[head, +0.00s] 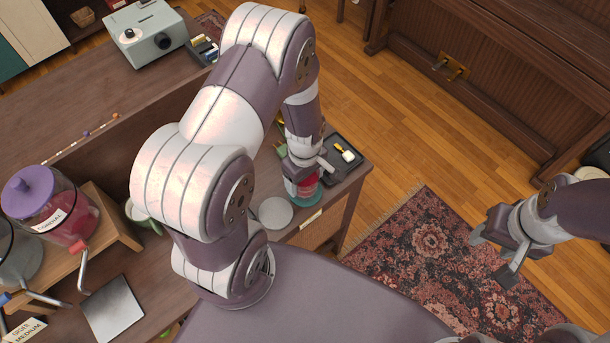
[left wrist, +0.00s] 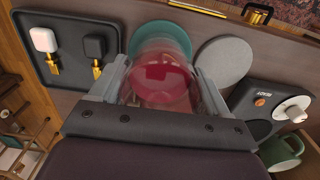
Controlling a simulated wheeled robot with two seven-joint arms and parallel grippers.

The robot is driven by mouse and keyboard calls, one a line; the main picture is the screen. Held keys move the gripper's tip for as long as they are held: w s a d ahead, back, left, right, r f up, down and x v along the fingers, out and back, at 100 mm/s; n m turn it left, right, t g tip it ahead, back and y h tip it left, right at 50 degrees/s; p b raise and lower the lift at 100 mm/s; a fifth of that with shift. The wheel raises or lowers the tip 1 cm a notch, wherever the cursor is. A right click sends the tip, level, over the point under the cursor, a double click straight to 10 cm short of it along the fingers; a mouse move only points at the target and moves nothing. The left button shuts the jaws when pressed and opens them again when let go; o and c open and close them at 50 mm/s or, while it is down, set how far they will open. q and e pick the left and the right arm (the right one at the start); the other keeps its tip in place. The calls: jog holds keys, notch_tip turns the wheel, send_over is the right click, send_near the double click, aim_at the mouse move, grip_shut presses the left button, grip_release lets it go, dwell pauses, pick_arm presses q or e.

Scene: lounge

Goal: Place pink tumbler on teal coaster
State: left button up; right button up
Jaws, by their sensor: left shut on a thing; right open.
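The pink tumbler (left wrist: 162,82) is see-through and sits between the fingers of my left gripper (left wrist: 160,88), which is shut on it. In the head view the tumbler (head: 307,186) is partly hidden by my left gripper (head: 303,174). The round teal coaster (head: 304,199) lies on the wooden cabinet top directly under the tumbler; its far part (left wrist: 160,29) shows past the tumbler in the left wrist view. I cannot tell whether tumbler and coaster touch. My right gripper (head: 502,250) is open and empty, out over the rug.
A round grey coaster (head: 275,212) lies beside the teal one. A black tray (head: 341,158) with small brush-like items is on the other side. A black device with a white knob (left wrist: 293,109) and a green mug (left wrist: 283,149) stand near. A jar dispenser (head: 55,212) stands left.

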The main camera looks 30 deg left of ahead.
pick_arm(q)
jog(key=shift+f, duration=0.15)
jog(key=o, duration=1.3)
jog(key=s+r+m, duration=0.1)
jog(key=r+m, duration=0.3)
jog(key=r, duration=0.1)
jog(key=s+d+r+m+t, duration=0.1)
jog(key=s+r+m, duration=0.1)
jog(key=r+m, duration=0.3)
jog(key=s+d+r+m, duration=0.1)
jog(key=r+m, duration=0.4)
jog(key=r, duration=0.1)
jog(key=shift+s+d+r+b, duration=0.2)
jog(key=shift+d+r+b, duration=0.1)
jog(key=shift+r, duration=0.1)
